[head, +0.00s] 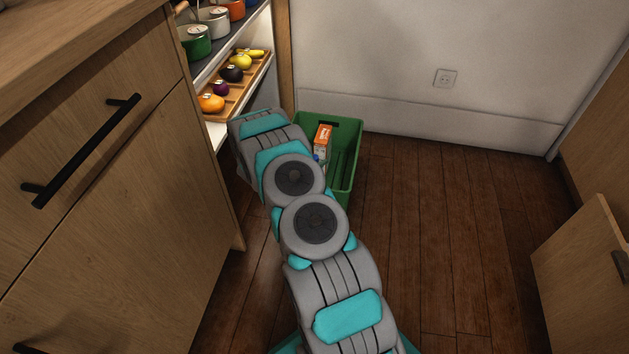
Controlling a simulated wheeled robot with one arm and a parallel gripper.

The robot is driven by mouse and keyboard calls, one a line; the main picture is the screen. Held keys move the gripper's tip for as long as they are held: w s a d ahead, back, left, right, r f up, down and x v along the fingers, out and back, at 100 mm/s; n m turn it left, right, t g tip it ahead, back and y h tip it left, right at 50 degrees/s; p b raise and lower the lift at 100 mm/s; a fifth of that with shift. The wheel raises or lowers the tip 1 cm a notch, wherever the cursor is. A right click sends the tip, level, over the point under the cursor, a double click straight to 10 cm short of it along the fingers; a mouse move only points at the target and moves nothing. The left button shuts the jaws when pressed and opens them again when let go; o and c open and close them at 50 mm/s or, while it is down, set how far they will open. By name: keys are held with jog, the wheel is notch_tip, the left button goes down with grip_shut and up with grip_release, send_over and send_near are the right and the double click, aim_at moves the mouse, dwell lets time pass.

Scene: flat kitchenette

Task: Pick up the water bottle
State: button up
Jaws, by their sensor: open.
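I cannot make out a whole water bottle. A green crate (348,163) stands on the floor by the far wall. Inside it are an orange and white carton (323,136) and a small bluish item beside my arm, too covered to name. My arm reaches from the bottom centre towards the crate and the low shelf, and hides the crate's left part. My gripper is not visible; it lies beyond or behind the arm's far end.
A wooden tray (247,87) with fruit and vegetables sits on the shelf at upper left, below several pots, one a green pot (195,42). A drawer cabinet (100,150) fills the left. A wooden door panel (590,275) stands at right. The floor (450,215) between is clear.

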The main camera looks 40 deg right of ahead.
jog(key=shift+c, duration=0.4)
grip_shut()
jog(key=shift+r, duration=0.1)
dwell(0.8)
